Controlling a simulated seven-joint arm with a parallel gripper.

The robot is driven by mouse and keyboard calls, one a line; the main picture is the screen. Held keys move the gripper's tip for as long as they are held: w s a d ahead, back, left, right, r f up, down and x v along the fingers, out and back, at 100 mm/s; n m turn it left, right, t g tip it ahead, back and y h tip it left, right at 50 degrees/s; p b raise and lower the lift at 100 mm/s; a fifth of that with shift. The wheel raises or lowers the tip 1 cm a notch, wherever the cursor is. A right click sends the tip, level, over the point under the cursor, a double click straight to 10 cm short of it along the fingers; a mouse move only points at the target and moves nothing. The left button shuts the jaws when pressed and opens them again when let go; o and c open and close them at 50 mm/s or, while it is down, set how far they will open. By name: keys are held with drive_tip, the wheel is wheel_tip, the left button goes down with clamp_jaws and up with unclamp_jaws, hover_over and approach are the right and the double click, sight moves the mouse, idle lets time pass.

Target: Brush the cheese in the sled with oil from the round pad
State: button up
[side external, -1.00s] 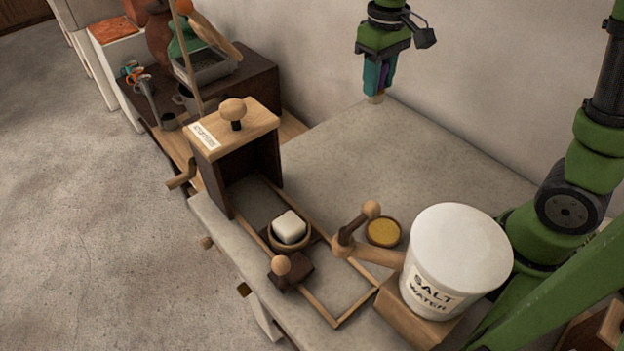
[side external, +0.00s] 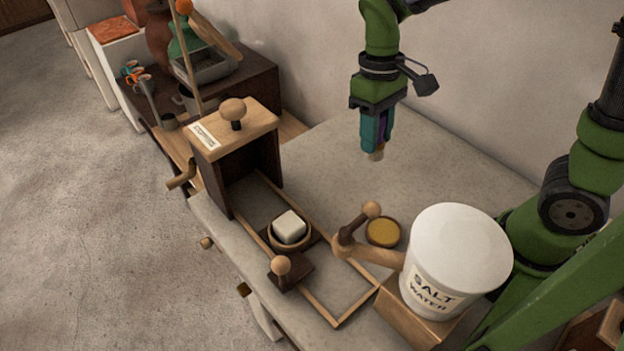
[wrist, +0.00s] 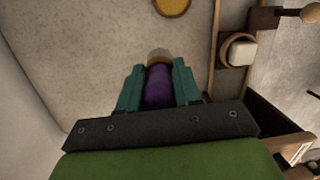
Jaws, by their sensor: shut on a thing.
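My gripper (side external: 376,140) hangs above the bare worktop, behind the round pad, with its teal fingers shut on a purple-handled brush (wrist: 158,88). The brush's pale tip points down and is clear of everything. The round pad (side external: 383,232), yellow in a brown rim, lies on the worktop; it shows at the top of the wrist view (wrist: 172,6). The white cheese (side external: 289,226) sits in a round wooden holder on the dark sled (side external: 297,272), between wooden rails. The cheese also shows at right in the wrist view (wrist: 241,52).
A wooden box with a knob (side external: 233,128) stands over the rails' far end. A wooden tap arm (side external: 366,240) reaches from the white salt water bucket (side external: 455,260) beside the pad. The worktop (side external: 330,165) behind the rails is clear.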

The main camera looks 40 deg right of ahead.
drive_tip(key=shift+m+g+y, duration=0.5)
drive_tip(key=shift+g+y, duration=0.1)
drive_tip(key=shift+g, duration=0.2)
drive_tip(key=shift+s+a+f, duration=0.6)
drive_tip(key=shift+s+f, duration=0.65)
drive_tip(key=shift+f, duration=0.35)
drive_tip(key=shift+s+a+f, duration=0.55)
drive_tip(key=shift+s+f, duration=0.65)
drive_tip(key=shift+f, duration=0.4)
drive_tip(key=shift+s+a+f, duration=0.6)
drive_tip(key=shift+s+f, duration=0.65)
drive_tip(key=shift+f, duration=0.35)
drive_tip(key=shift+f, duration=0.75)
drive_tip(key=shift+r, duration=0.1)
wheel_tip(320, 180, up, 7)
